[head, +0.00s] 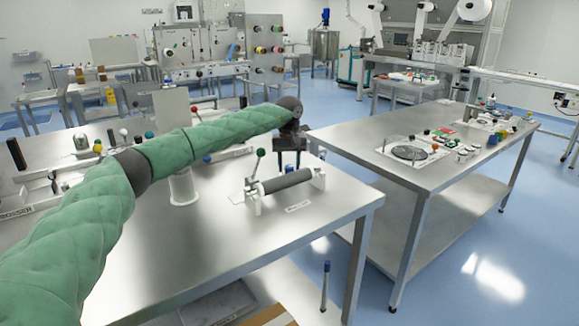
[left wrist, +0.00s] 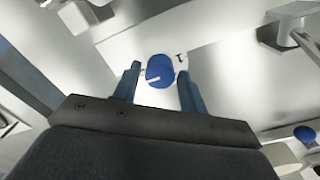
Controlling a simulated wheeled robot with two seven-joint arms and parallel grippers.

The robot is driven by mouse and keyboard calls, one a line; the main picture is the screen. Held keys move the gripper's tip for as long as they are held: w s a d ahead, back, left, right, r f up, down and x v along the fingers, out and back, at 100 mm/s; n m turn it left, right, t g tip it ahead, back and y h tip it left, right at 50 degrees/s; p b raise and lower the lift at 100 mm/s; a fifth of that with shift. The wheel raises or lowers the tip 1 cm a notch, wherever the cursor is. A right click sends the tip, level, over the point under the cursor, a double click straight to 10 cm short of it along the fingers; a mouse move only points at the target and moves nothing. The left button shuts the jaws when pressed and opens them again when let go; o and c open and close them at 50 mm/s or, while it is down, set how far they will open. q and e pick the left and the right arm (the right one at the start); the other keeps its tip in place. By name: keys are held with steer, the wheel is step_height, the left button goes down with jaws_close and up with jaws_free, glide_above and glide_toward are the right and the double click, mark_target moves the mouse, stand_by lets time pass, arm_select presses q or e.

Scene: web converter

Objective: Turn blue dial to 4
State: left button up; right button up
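The blue dial (left wrist: 158,70) shows in the left wrist view. It is round and blue with a pale pointer mark, set on a light plate; a small dark mark lies just to its right. My left gripper (left wrist: 155,84) is open, with one finger on each side of the dial. Whether the fingers touch it I cannot tell. In the head view my left gripper (head: 290,160) points down over the near table, and the dial is hidden there. The number at the pointer is not readable. My right gripper is not in view.
The near table's front right surface (head: 330,205) is mostly clear. A second table (head: 450,178) stands right.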

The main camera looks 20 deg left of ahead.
mark_target(289, 166)
arm_select(q)
steer(key=shift+o, duration=0.6)
steer(key=shift+f, duration=0.1)
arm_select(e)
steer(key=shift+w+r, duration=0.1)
arm_select(q)
steer(key=shift+r+b, duration=0.45)
steer(key=shift+r, duration=3.45)
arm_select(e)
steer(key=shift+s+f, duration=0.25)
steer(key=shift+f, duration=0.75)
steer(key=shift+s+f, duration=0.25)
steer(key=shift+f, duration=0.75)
